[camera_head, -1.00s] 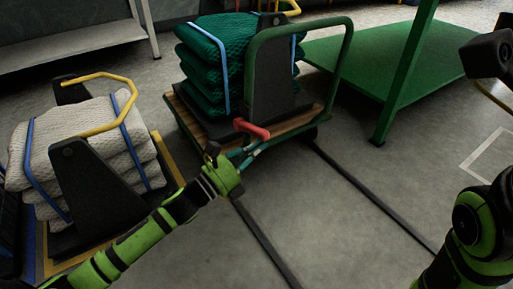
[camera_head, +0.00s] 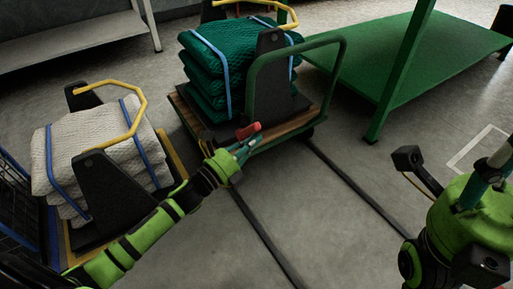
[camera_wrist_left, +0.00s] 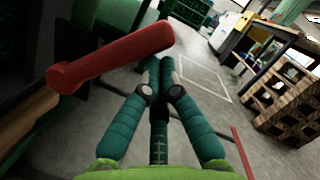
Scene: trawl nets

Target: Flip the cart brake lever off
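The red brake lever (camera_head: 248,131) is on the near side of the cart (camera_head: 292,126) that carries stacked green nets. In the head view its free end now slopes up to the right. In the left wrist view the lever (camera_wrist_left: 110,58) runs from left to upper right, its end close to the fingertips. My left gripper (camera_head: 251,144) is just below the lever's free end. Its teal fingers (camera_wrist_left: 158,62) come together at the tips with nothing seen between them. Whether they touch the lever is unclear. My right gripper (camera_head: 486,182) is partly seen at the right edge, away from the cart.
A second cart with pale nets (camera_head: 95,150) and a yellow handle stands at the left, close to my left arm. A green table (camera_head: 430,50) stands behind on the right. Dark strips run along the floor, which is clear between my arms.

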